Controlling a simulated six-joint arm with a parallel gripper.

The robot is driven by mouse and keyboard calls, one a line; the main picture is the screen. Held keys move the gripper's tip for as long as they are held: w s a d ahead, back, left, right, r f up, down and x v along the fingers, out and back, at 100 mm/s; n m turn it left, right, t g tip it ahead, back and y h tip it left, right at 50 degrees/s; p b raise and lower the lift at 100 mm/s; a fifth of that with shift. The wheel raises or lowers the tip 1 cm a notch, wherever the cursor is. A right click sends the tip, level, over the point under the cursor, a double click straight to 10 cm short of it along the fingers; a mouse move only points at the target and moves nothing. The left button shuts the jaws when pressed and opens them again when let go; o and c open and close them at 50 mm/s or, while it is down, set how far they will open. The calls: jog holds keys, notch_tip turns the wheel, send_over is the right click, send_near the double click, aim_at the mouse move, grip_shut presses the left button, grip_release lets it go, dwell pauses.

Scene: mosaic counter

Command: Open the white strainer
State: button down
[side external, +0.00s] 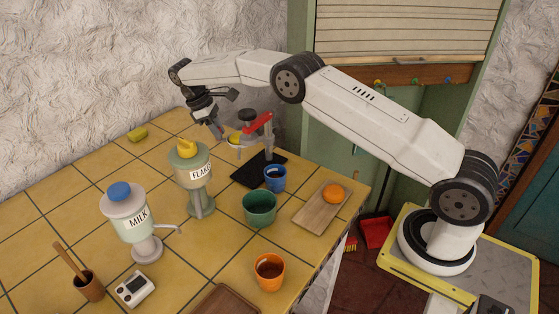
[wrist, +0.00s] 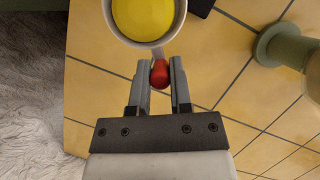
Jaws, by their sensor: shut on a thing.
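The white strainer (wrist: 181,22) shows at the top of the wrist view as a round white rim around a smooth yellow filling (wrist: 143,18); its far edge is cut off. A short pale handle joins it to a red knob (wrist: 160,74). My gripper (wrist: 161,66) has its two fingers on either side of the knob, shut on it. In the side view my gripper (side external: 217,129) is at the back of the counter, beside a small stand with a red lever (side external: 259,122). The strainer is small and partly hidden there, and I cannot tell whether it is open.
The flakes dispenser (side external: 196,172) stands close in front of my gripper, and the milk dispenser (side external: 128,214) is nearer. A black mat (side external: 250,174), blue cup (side external: 275,179), green cup (side external: 260,210) and tray (side external: 311,216) with an orange fruit are to the right. The back left tiles are mostly clear.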

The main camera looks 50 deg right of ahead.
jog(key=shift+w+d, duration=0.6)
jog(key=shift+d, duration=0.35)
jog(key=c, duration=0.5)
grip_release()
jog(key=shift+c, duration=0.2)
jog(key=shift+a, duration=0.2)
